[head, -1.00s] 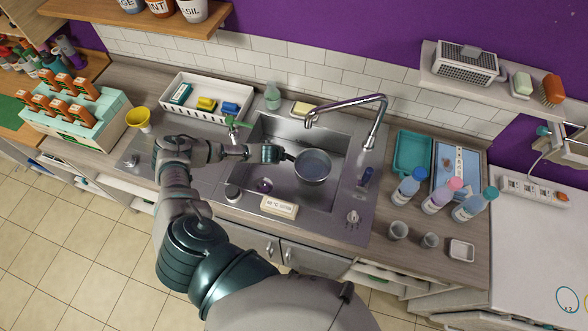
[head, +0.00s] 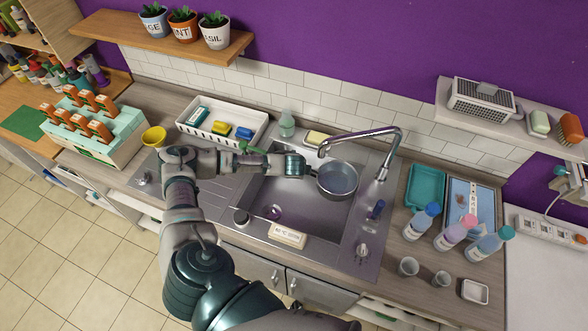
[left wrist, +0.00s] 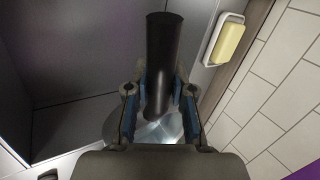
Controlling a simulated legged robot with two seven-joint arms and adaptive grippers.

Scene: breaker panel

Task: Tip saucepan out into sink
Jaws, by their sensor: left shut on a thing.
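The saucepan (head: 338,179) is grey and round, with light bluish contents inside. It is held over the right part of the steel sink (head: 285,212), close to the tap, and looks about level. My left gripper (head: 308,169) is shut on its dark handle, which also shows in the left wrist view (left wrist: 162,60) between the two fingers (left wrist: 160,100). The pan's bowl is mostly hidden there behind the gripper. I cannot tell its exact height above the sink floor. My right gripper is not in view.
The curved tap (head: 366,136) arches just behind the pan. A white tray (head: 247,143) with sponges stands behind left. Several bottles (head: 455,231) and cups (head: 408,266) stand right of the sink. A small sign (head: 287,235) is on the front rim.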

